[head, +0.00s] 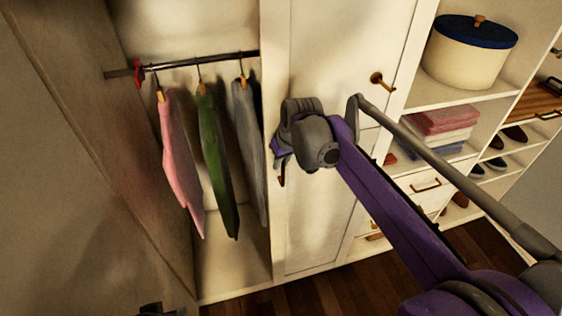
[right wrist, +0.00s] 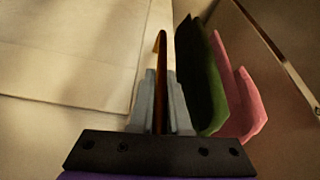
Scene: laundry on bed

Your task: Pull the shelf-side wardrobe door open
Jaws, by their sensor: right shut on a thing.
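The shelf-side wardrobe door (head: 328,215) is the white panel in the middle of the head view. It looks shut or nearly so; I cannot tell if it is slightly ajar. My right gripper (head: 281,160) is at its left edge, beside the open hanging section. In the right wrist view my right gripper (right wrist: 160,100) is shut on the door's upright brass handle (right wrist: 160,72), whose hooked top shows above the fingers. The handle's lower end (head: 282,180) shows below the gripper in the head view. Only a small dark and purple piece of my left arm shows at the bottom edge.
Pink (head: 178,165), green (head: 216,160) and grey (head: 247,140) garments hang from a rail (head: 220,59) left of the door. A brass knob (head: 380,82) stands out on the right. Shelves there hold a blue-lidded pot (head: 463,62) and folded cloths (head: 442,122). Wooden floor (head: 310,298) lies below.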

